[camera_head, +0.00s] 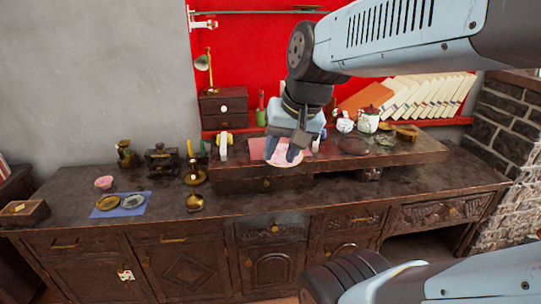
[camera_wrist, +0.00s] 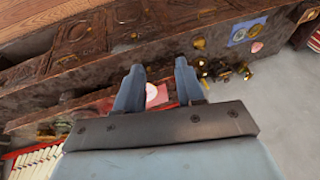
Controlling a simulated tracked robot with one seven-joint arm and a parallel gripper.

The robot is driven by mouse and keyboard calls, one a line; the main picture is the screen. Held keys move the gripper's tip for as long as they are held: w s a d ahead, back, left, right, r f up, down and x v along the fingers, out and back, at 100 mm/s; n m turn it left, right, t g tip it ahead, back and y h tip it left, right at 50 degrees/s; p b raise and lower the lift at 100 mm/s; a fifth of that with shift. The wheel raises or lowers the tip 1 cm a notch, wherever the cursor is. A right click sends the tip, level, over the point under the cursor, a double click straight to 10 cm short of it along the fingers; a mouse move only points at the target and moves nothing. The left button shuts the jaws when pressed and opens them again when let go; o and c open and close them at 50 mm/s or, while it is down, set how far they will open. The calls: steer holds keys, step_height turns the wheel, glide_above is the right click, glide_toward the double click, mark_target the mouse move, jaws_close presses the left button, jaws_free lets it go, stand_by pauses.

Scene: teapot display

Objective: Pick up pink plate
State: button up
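The pink plate (camera_head: 283,162) lies on the raised wooden shelf of the sideboard, near its front edge. In the head view it is partly hidden behind my gripper (camera_head: 282,157). In the wrist view, a pink and white patch that looks like the plate (camera_wrist: 152,95) shows between the fingers, partly cut off by the gripper body. My gripper (camera_wrist: 159,68) is open, with its two blue fingers apart and nothing held between them. It points down over the plate; I cannot tell whether the fingertips touch it.
A white teapot (camera_head: 368,120) and a dark round plate (camera_head: 355,146) stand to the right on the shelf. A small wooden cabinet (camera_head: 223,108) and a row of books (camera_head: 425,98) are behind. Brass items and a blue mat (camera_head: 131,209) lie on the lower top, left.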

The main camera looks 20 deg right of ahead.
steer(key=w+f+m+g+y, duration=0.2)
steer(key=w+f+m+y, duration=0.35)
steer(key=m, duration=0.55)
steer(key=n+t+h, duration=0.4)
steer(key=n+t, duration=0.8)
steer(key=n, duration=2.3)
glide_toward(298, 163)
steer(key=shift+y, duration=0.25)
steer(key=x, duration=0.4)
steer(key=shift+w+f, duration=0.1)
steer(key=shift+w, duration=0.15)
steer(key=shift+a+x, duration=0.15)
steer(key=shift+x, duration=1.2)
steer(key=shift+a+x, duration=0.15)
steer(key=shift+x, duration=1.2)
steer(key=shift+s+f, duration=0.1)
steer(key=shift+c, duration=0.2)
jaws_close()
